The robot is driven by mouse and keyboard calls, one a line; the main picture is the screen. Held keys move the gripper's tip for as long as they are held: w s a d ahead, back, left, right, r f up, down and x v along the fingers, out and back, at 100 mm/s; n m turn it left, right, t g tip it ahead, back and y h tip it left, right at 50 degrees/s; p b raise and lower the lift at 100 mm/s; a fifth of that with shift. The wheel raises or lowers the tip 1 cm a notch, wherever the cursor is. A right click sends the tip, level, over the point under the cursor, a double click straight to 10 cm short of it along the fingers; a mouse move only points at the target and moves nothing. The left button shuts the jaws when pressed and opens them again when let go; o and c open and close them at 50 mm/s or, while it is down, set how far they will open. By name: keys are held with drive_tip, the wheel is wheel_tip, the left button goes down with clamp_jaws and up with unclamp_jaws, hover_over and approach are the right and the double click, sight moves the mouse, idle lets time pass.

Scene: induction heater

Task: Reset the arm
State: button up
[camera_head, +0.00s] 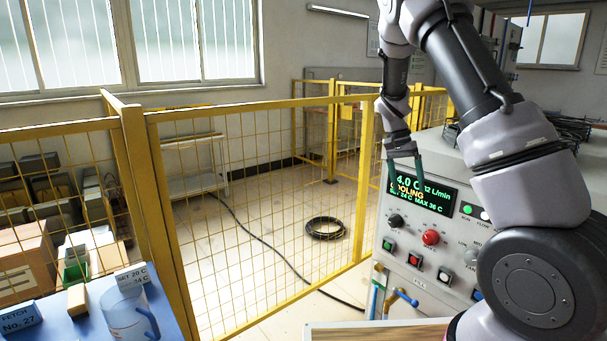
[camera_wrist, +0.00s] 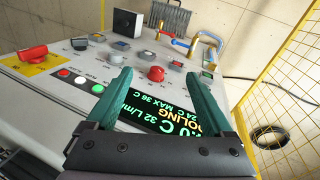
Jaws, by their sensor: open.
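My gripper (camera_head: 404,172) hangs from my raised arm in front of the display of the grey control panel (camera_head: 385,222). In the wrist view my gripper (camera_wrist: 160,90) shows two green fingers spread apart with nothing between them. The display (camera_head: 422,195) reads "COOLING" with a flow of 32 L/min in green and yellow text; my fingers partly cover it. A red knob (camera_head: 430,238) sits below the display, apart from the fingers, and shows between the fingertips in the wrist view (camera_wrist: 156,74).
A yellow mesh fence (camera_head: 255,200) stands left of the panel. Blue and brass pipes (camera_head: 403,297) stick out below the panel. A clear mug with a blue handle (camera_head: 130,315) stands on a blue surface at lower left. A coiled black hose (camera_head: 325,228) lies on the floor behind the fence.

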drive_tip(key=s+a+r+n+t+y, duration=0.2)
drive_tip(key=s+r+t+y, duration=0.1)
drive_tip(key=s+r, duration=0.7)
drive_tip(key=s+a+r+n+t+y, duration=0.15)
drive_tip(key=s+r+t, duration=0.25)
drive_tip(key=s+r, duration=0.55)
drive_tip(key=s+a+r+t, duration=0.2)
drive_tip(key=s+r, duration=0.3)
drive_tip(key=s, duration=0.1)
drive_tip(key=shift+s+a+n+t, duration=0.25)
drive_tip(key=shift+s+n+t, duration=0.1)
drive_tip(key=shift+n, duration=0.1)
